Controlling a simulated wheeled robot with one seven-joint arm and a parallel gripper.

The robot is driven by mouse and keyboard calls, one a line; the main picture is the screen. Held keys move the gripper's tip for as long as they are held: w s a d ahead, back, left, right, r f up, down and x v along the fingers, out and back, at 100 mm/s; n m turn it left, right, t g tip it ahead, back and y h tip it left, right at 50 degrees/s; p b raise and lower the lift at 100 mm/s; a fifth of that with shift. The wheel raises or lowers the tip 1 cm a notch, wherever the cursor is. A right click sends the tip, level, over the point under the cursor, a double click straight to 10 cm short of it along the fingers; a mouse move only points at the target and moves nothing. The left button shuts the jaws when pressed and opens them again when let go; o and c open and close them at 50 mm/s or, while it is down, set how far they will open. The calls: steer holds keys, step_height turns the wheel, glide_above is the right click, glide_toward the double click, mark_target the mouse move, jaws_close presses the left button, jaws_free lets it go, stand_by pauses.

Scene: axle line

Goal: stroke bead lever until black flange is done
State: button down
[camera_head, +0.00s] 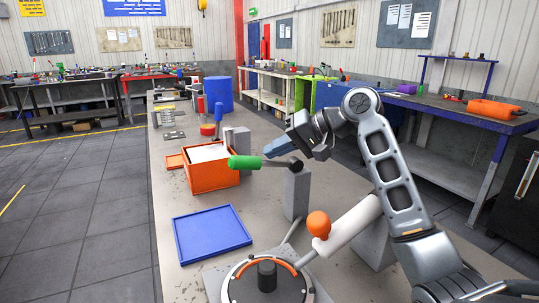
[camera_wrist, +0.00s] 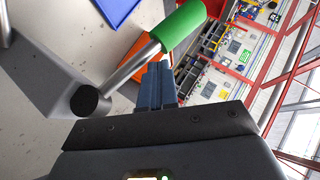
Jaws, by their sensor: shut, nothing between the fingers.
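A lever with a green grip (camera_head: 244,162) juts left from a black pivot on a grey post (camera_head: 296,193). The green grip (camera_wrist: 180,27) and its metal rod also show in the wrist view. My gripper (camera_head: 270,150) is shut and empty, just above and beside the lever rod; in the wrist view its fingertips (camera_wrist: 156,72) are close to the rod and grip. I cannot tell whether they touch. A round black-edged flange (camera_head: 232,291) with a black hub and an orange arc along its upper side lies at the bottom. A white cylinder (camera_head: 352,224) with an orange ball points towards it.
A blue tray (camera_head: 246,241) lies on the bench, left of the post. Grey blocks and a red-topped part (camera_head: 208,129) stand farther back. The bench's left side is mostly clear.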

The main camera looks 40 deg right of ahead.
mark_target(269, 163)
steer(key=shift+a+f+b, duration=0.2)
steer(key=shift+a+f, duration=0.15)
steer(key=shift+f, duration=0.4)
steer(key=shift+a+f+b, duration=0.2)
steer(key=shift+a+f, duration=0.1)
steer(key=shift+f, duration=0.45)
stand_by(1.3)
steer(key=shift+w+d+r+p, duration=0.1)
steer(key=shift+d+r+p, duration=0.15)
steer(key=shift+r+p, duration=0.3)
steer(key=shift+w+d+r+p, duration=0.1)
steer(key=shift+d+r+p, duration=0.15)
steer(key=shift+r+p, duration=0.3)
steer(key=shift+s+d+r+p, duration=0.1)
steer(key=shift+d+r+p, duration=0.2)
steer(key=shift+r+p, duration=0.35)
steer(key=shift+s+d+r+p, duration=0.1)
steer(key=shift+d+r+p, duration=0.2)
steer(key=shift+r+p, duration=0.3)
steer(key=shift+s+d+r+p, duration=0.1)
steer(key=shift+d+r+p, duration=0.15)
steer(key=shift+r+p, duration=0.5)
steer(key=shift+w+d+r+p, duration=0.1)
steer(key=shift+d+r+p, duration=0.2)
steer(key=shift+r+p, duration=0.4)
steer(key=shift+s+d+r+p, duration=0.1)
steer(key=shift+d+r+p, duration=0.15)
steer(key=shift+r+p, duration=0.5)
steer(key=shift+r, duration=0.2)
stand_by(0.5)
